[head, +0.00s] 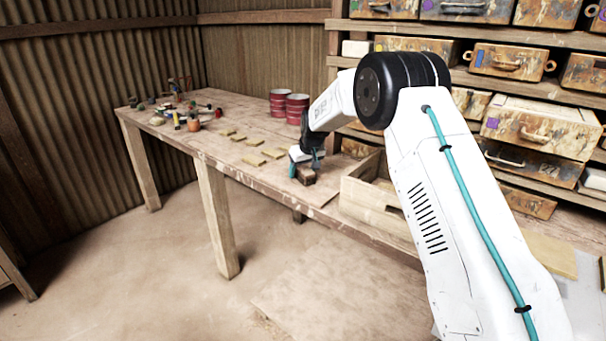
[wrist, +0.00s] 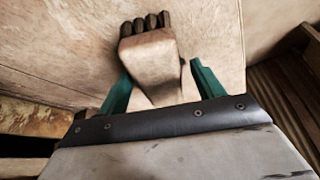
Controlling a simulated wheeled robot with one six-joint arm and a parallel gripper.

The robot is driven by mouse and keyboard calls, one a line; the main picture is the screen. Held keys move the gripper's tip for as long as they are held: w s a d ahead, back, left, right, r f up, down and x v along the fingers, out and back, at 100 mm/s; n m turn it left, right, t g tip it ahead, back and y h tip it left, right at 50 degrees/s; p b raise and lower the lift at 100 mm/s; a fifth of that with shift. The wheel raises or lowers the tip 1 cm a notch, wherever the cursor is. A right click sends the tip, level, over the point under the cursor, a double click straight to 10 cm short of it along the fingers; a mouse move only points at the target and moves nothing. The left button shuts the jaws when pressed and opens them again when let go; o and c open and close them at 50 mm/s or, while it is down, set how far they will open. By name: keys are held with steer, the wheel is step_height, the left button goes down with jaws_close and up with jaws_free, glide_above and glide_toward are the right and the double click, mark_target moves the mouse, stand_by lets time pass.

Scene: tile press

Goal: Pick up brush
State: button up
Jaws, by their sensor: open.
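The brush (wrist: 150,55) shows in the wrist view with a pale wooden body and dark bristle tufts at the top of the picture. It lies on the worktable between the two green fingers of my gripper (wrist: 160,80). My gripper is open, with a visible gap between the right finger and the brush; the left finger is close to its side. In the head view, my gripper (head: 305,166) is low over the table, and the brush (head: 307,178) shows as a small brown block beneath it, partly hidden by the fingers.
The wooden table (head: 215,160) bears several yellowish tiles (head: 252,159), two red cans (head: 297,107) and a cluster of small tools (head: 178,115). A wooden crate (head: 365,200) stands close to the right of my gripper. Shelves of rusty drawers (head: 540,128) line the right wall.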

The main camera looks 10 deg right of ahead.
steer(key=shift+f, duration=0.2)
stand_by(0.6)
steer(key=c, duration=1.2)
